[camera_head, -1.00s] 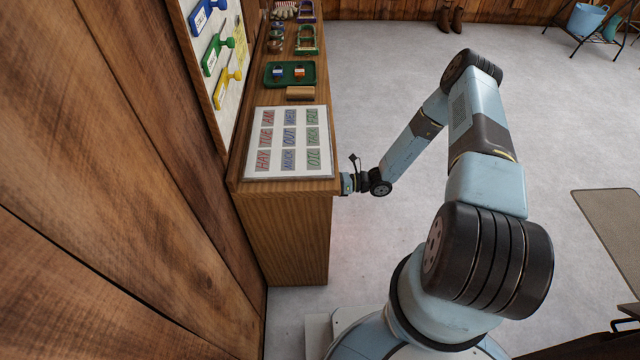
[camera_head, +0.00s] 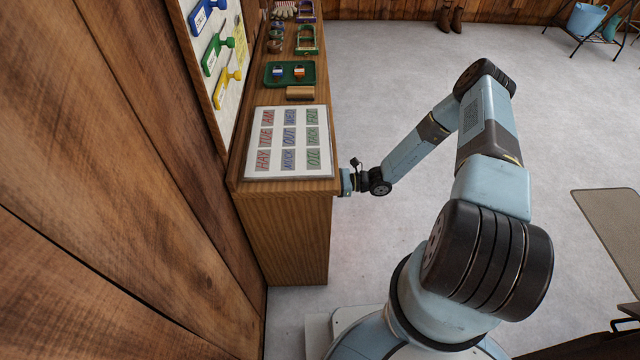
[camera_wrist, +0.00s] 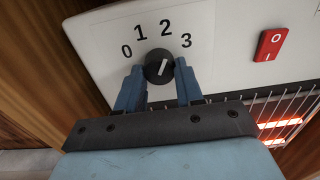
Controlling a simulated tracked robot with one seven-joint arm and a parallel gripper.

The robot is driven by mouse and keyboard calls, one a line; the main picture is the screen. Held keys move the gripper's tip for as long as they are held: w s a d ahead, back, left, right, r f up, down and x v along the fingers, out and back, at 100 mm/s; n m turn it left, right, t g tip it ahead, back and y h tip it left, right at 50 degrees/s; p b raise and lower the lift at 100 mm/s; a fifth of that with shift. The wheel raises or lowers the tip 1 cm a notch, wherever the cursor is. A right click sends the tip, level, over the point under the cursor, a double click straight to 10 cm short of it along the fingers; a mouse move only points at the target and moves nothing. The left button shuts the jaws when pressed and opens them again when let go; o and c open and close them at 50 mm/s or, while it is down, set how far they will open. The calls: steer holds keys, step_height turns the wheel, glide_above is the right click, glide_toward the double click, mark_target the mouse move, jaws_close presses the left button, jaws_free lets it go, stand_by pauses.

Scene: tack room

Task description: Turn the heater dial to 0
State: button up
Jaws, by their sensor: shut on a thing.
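The heater dial (camera_wrist: 158,66) is a round black knob with a white pointer mark on a pale panel. Digits 0, 1, 2 and 3 run around its upper side in the wrist view. The pointer leans up and slightly right, roughly towards the 2; its exact setting is hard to tell. My gripper (camera_wrist: 159,68) has one finger on each side of the dial and is shut on it. In the head view my gripper (camera_head: 346,183) is at the bench's right edge, and the heater and dial are hidden there.
The heater (camera_wrist: 228,65) has a red rocker switch (camera_wrist: 270,45) right of the dial, and glowing orange bars (camera_wrist: 278,124) behind a wire grille. A wooden bench (camera_head: 285,235) holds a word board (camera_head: 290,174) and a green tray (camera_head: 268,84).

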steer(key=shift+n, duration=9)
steer(key=shift+f, duration=0.1)
steer(key=o, duration=1)
steer(key=shift+o, duration=0.2)
steer(key=shift+w+d, duration=0.1)
steer(key=d, duration=1.3)
steer(key=shift+s+d, duration=0.25)
steer(key=shift+d, duration=0.05)
